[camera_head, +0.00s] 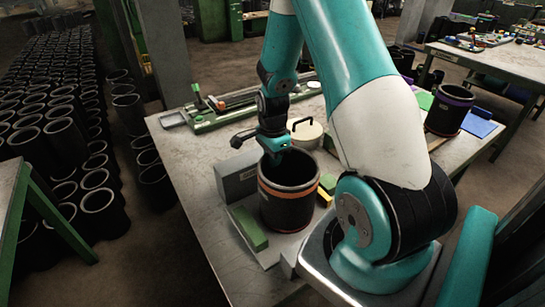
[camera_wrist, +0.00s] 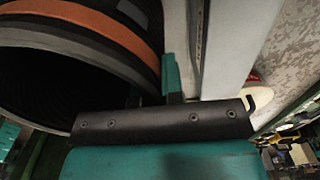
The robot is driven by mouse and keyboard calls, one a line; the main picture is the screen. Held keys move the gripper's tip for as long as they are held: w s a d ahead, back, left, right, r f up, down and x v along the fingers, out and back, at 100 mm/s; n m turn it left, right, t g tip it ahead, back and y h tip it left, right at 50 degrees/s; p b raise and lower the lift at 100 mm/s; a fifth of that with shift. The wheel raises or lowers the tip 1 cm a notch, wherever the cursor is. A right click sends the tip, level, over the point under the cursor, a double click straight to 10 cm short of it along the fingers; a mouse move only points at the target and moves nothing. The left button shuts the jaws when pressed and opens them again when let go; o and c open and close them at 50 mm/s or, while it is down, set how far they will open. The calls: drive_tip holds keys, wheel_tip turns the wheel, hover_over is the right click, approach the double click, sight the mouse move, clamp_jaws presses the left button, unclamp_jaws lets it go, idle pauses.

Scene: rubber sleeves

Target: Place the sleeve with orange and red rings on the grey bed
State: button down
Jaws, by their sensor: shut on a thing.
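A grey block (camera_head: 237,176), perhaps part of the grey bed, stands just left of the sleeve. I cannot tell whether the sleeve's bottom touches anything.
A green block (camera_head: 249,228) lies left of the sleeve, a yellow piece (camera_head: 325,197) right of it. A lidded round pot (camera_head: 306,134) and a green fixture (camera_head: 235,107) are behind. A purple-ringed sleeve (camera_head: 449,112) stands at the right. The table's left side (camera_head: 185,160) is clear.

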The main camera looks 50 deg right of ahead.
drive_tip(key=shift+f, duration=0.15)
drive_tip(key=c, duration=1.2)
unclamp_jaws()
drive_tip(key=shift+c, duration=0.2)
wheel_tip(320, 180, up, 12)
drive_tip(key=shift+f+b, duration=0.25)
drive_tip(key=shift+b, duration=0.8)
drive_tip(key=s+a+r+n+y, duration=0.1)
drive_tip(key=a+r+n, duration=0.2)
drive_tip(key=a+n, duration=0.3)
drive_tip(key=s+a+r+n, duration=0.1)
drive_tip(key=a+r+n, duration=0.25)
drive_tip(key=a, duration=0.45)
drive_tip(key=s+a+r+n+y, duration=0.3)
drive_tip(key=s+a+r+n, duration=0.1)
drive_tip(key=s+a+n, duration=1.1)
drive_tip(key=a+n, duration=0.1)
drive_tip(key=n, duration=0.2)
drive_tip(key=shift+a+r+n, duration=0.2)
drive_tip(key=shift+a+n, duration=0.1)
drive_tip(key=shift+n, duration=0.05)
